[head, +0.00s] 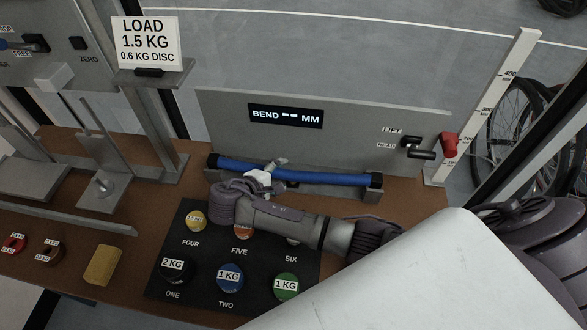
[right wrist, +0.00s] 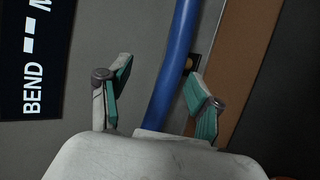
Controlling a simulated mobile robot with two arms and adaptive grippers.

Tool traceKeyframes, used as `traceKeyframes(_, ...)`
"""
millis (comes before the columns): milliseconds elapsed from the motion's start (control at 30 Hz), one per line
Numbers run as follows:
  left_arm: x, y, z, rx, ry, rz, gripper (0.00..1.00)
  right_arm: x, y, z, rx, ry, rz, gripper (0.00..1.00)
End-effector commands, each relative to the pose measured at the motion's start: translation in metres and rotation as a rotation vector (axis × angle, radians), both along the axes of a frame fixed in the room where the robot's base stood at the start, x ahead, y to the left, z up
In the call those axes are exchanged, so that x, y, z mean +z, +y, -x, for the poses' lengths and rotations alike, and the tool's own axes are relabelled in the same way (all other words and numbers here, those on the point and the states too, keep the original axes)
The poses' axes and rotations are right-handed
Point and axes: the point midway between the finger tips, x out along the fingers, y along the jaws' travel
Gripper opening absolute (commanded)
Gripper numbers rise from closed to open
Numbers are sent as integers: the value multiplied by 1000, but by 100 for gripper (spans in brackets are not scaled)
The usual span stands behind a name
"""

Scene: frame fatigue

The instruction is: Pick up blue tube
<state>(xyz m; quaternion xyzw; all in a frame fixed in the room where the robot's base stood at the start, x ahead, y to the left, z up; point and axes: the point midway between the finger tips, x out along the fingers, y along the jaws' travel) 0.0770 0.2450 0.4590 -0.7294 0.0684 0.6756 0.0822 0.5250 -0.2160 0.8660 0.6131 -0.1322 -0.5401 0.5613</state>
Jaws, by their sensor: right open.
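The tube passes closer to the finger on the picture's right. The fingers look apart from the tube, though its lower part is hidden by the gripper body. My left gripper is not in view.
A black mat (head: 200,291) with several weighted discs lies in front of the tube, partly under my right arm. A yellow block (head: 103,265) lies left of it. A metal rig stands left.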

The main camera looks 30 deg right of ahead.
Motion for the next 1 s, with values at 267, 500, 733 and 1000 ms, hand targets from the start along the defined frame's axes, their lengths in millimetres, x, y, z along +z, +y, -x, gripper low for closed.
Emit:
traceKeyframes(267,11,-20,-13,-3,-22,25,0,-16,-23,-8,-1,2,3,64)
traceKeyframes(500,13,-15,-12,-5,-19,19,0,-32,-41,-16,0,1,0,64)
traceKeyframes(733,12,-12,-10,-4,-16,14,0,-33,-42,-17,1,0,-2,64)
traceKeyframes(1000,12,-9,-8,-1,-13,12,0,-32,-42,-17,0,-2,0,19)
